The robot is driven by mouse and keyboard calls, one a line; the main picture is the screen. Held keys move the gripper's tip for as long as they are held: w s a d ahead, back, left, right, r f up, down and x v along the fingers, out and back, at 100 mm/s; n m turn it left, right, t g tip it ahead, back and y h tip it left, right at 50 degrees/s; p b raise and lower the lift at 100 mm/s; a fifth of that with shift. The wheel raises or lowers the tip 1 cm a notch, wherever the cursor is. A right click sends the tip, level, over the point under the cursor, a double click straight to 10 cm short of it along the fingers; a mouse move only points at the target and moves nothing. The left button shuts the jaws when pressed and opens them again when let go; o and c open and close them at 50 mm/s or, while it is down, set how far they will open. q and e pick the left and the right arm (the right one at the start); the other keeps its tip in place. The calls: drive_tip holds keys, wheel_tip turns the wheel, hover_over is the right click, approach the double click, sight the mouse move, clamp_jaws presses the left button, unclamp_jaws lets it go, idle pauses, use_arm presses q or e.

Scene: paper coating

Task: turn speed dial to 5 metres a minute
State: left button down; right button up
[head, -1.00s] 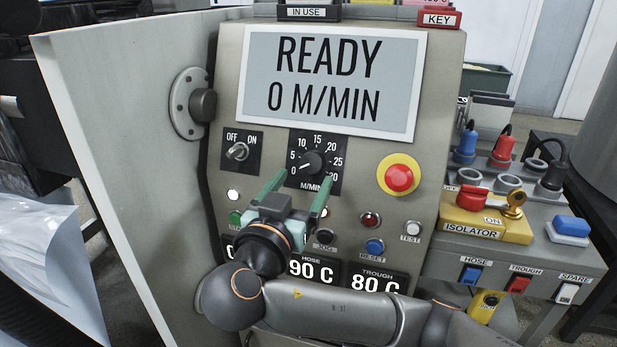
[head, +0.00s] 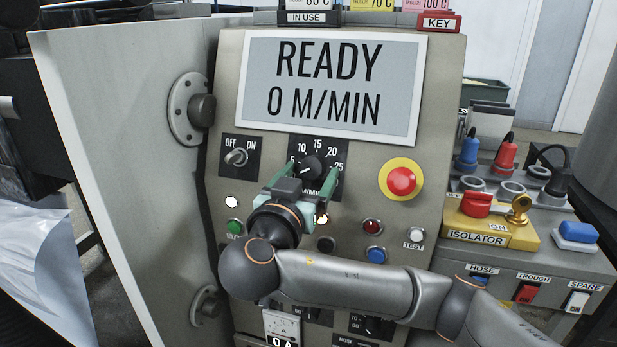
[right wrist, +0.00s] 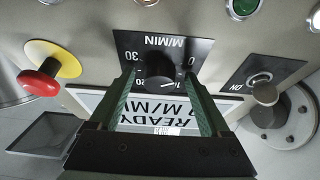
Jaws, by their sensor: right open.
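The speed dial (head: 312,168) is a black knob on a black plate marked in M/MIN, in the middle of the panel. The display (head: 328,82) above it reads READY and 0 M/MIN. My right gripper (head: 304,178) is open, its green fingers on either side of the knob from below. In the right wrist view, upside down, the knob (right wrist: 160,72) lies between the spread fingertips. I cannot tell whether either finger touches it. The gripper hides the lower part of the dial plate in the head view. My left gripper is not in view.
An OFF/ON switch (head: 236,157) is left of the dial, and a red emergency button (head: 401,181) on a yellow ring is to the right. Several small buttons and lamps sit below. An isolator box (head: 488,233) with plugs stands at the right.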

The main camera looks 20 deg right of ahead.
clamp_jaws()
idle(0.7)
